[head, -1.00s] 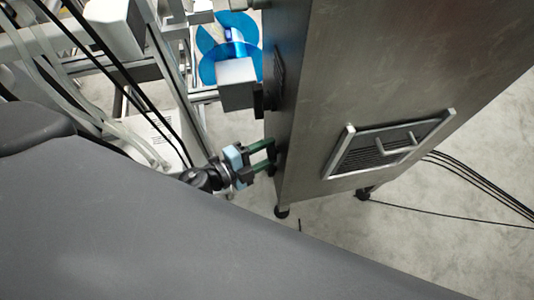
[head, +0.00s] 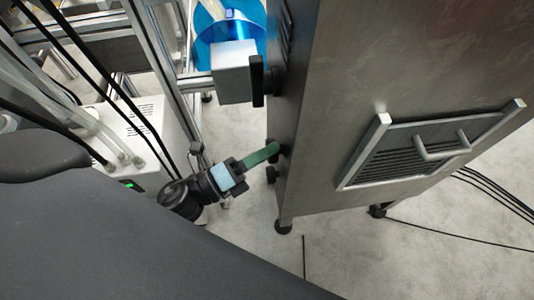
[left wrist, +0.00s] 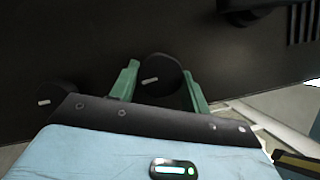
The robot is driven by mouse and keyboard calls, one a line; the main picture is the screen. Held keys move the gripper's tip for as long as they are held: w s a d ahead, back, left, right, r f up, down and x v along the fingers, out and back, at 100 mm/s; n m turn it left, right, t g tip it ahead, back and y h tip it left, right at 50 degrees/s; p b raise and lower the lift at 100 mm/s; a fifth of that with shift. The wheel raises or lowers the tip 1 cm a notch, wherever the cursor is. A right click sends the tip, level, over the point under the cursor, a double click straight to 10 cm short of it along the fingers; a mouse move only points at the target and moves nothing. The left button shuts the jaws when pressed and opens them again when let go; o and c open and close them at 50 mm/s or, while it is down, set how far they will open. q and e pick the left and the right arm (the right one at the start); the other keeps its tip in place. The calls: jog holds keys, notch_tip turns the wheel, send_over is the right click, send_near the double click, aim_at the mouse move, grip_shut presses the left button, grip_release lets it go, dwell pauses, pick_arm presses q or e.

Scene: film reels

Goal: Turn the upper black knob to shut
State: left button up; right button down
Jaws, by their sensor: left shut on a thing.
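The upper black knob (head: 274,148) is on the narrow left side of the steel cabinet. My left gripper (head: 266,153) reaches it with green fingers and is shut on it. In the left wrist view the round upper knob (left wrist: 160,74) sits between the two fingers, and its short white mark lies nearly level, slightly tilted. The lower black knob (head: 271,175) is just below and free; in the left wrist view it shows at the left (left wrist: 62,98), also with a white mark. My right gripper is not in view.
Above the knobs are a grey box (head: 234,70) with a black handle (head: 257,80) and a blue reel (head: 228,35). A white box (head: 150,128) and rails stand left.

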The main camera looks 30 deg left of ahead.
pick_arm(q)
jog(key=shift+f+m+b, duration=0.1)
jog(key=shift+m+b, duration=0.3)
jog(key=shift+m, duration=0.2)
jog(key=o, duration=1)
